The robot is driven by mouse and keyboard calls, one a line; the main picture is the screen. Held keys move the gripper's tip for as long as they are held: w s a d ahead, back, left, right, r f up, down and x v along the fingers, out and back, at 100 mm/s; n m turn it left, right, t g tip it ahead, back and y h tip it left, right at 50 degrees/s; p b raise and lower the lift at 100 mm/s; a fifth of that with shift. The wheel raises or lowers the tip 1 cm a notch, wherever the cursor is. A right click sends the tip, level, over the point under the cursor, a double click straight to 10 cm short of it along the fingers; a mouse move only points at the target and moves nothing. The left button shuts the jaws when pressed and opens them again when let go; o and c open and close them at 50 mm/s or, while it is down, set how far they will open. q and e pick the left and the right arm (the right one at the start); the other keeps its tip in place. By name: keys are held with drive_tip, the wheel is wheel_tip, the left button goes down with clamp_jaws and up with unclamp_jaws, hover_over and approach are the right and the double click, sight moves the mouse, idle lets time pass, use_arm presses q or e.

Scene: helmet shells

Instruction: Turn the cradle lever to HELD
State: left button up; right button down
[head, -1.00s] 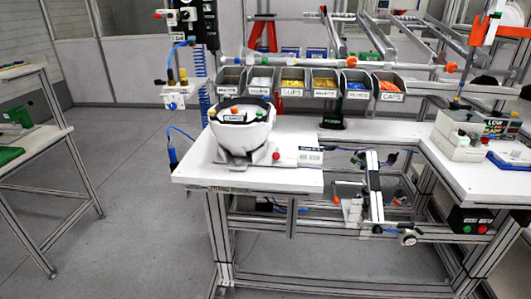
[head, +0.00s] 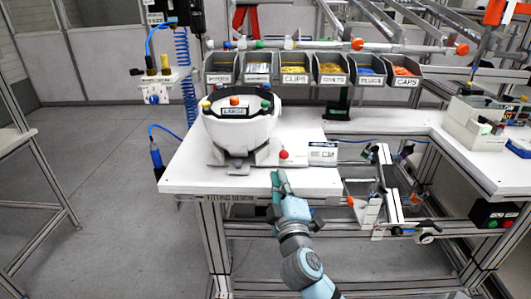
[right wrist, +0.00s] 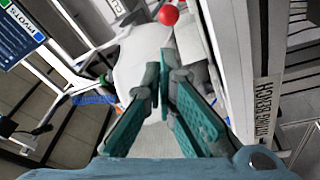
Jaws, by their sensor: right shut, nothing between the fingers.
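The white helmet shell (head: 240,132) sits upright in the grey cradle (head: 222,158) on the fitting bench. A red ball knob (head: 284,155), which looks like the lever's end, is at the cradle's right front. The knob also shows at the top of the right wrist view (right wrist: 168,14), beyond the fingertips. I cannot read the lever's setting. My right gripper (head: 278,178) is shut and empty at the bench's front edge, in front of the knob and apart from it. Its teal fingers also fill the middle of the right wrist view (right wrist: 166,82). My left gripper is out of view.
A small labelled plate (head: 322,152) lies right of the knob. Several grey parts bins (head: 294,68) hang behind the helmet. A blue-handled tool (head: 155,155) hangs at the bench's left edge. The white bench top (head: 190,175) is clear at front left.

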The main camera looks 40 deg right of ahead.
sight(284, 150)
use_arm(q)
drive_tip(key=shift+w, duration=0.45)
use_arm(e)
drive_tip(key=x, duration=1)
drive_tip(key=shift+w+f, duration=0.3)
drive_tip(key=shift+w, duration=0.2)
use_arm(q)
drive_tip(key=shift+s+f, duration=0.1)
use_arm(e)
drive_tip(key=shift+d, duration=0.1)
